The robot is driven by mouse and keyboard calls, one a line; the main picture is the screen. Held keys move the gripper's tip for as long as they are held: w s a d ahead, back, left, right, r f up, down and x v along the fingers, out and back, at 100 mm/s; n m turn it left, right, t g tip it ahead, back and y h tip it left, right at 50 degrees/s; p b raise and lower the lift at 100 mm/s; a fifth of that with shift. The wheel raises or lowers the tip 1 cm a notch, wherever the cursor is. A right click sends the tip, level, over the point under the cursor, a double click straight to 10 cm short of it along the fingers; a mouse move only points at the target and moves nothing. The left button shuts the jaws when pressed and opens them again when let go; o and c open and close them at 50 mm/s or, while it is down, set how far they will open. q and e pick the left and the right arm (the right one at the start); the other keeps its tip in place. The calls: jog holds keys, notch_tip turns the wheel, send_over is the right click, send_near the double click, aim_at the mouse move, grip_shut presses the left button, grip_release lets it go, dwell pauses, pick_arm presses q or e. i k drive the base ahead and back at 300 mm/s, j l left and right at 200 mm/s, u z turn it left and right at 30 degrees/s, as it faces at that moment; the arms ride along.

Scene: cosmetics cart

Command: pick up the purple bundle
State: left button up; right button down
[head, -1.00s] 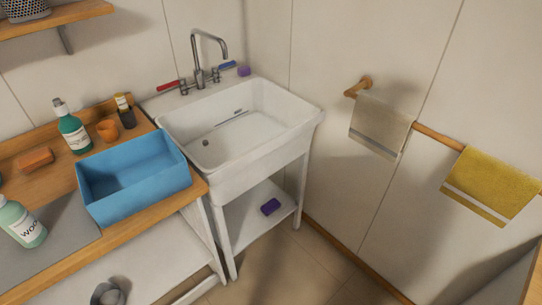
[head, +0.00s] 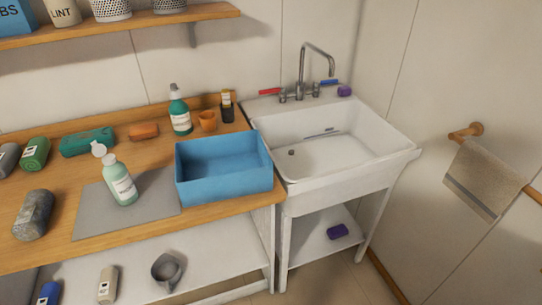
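Two small purple things are in the head view, and I cannot tell which is the purple bundle. One dark purple block-shaped item (head: 337,231) lies on the white shelf (head: 312,246) under the sink. A smaller purple item (head: 345,90) sits on the sink's back ledge, right of the faucet. Nothing is touching either one except its surface. Neither of my grippers is in view.
A blue open bin (head: 225,185) stands on the wooden counter beside the white sink (head: 335,178). A towel (head: 484,180) hangs on the right wall.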

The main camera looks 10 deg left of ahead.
aim_at(30, 222)
jog(key=u, duration=2.1)
jog(key=i+j+z, duration=0.2)
jog(key=j, duration=0.35)
jog(key=i, duration=0.05)
